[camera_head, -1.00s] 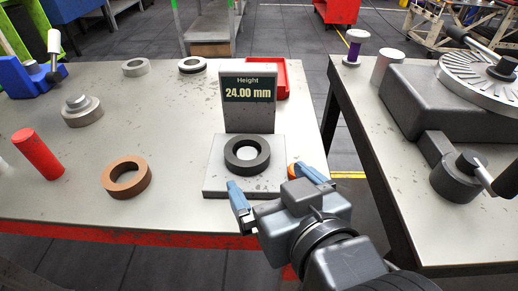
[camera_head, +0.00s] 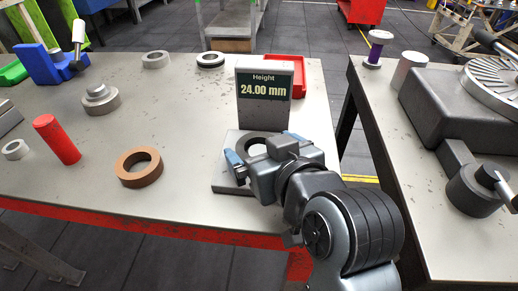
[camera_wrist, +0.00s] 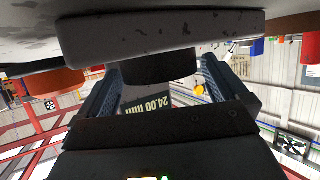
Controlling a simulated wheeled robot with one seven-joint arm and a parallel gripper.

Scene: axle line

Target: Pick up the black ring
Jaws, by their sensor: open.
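The black ring (camera_head: 246,141) lies on the grey plate (camera_head: 226,184) of the height gauge, in front of its upright display (camera_head: 264,90), which reads 24.00 mm. My gripper (camera_head: 265,151) is open and low over the plate's front, hiding the ring's near part in the head view. Its blue fingertips are spread to the left and right of the ring. In the wrist view, which looks upside down, the ring (camera_wrist: 158,68) shows dark against the plate (camera_wrist: 160,36), between the two open fingers (camera_wrist: 160,82). I cannot tell whether either finger touches it.
A brown ring (camera_head: 139,179), a red cylinder (camera_head: 57,140) and a stepped metal part (camera_head: 101,100) lie to the left. A red tray (camera_head: 299,80) stands behind the display. A gap separates this table from the right one (camera_head: 424,153).

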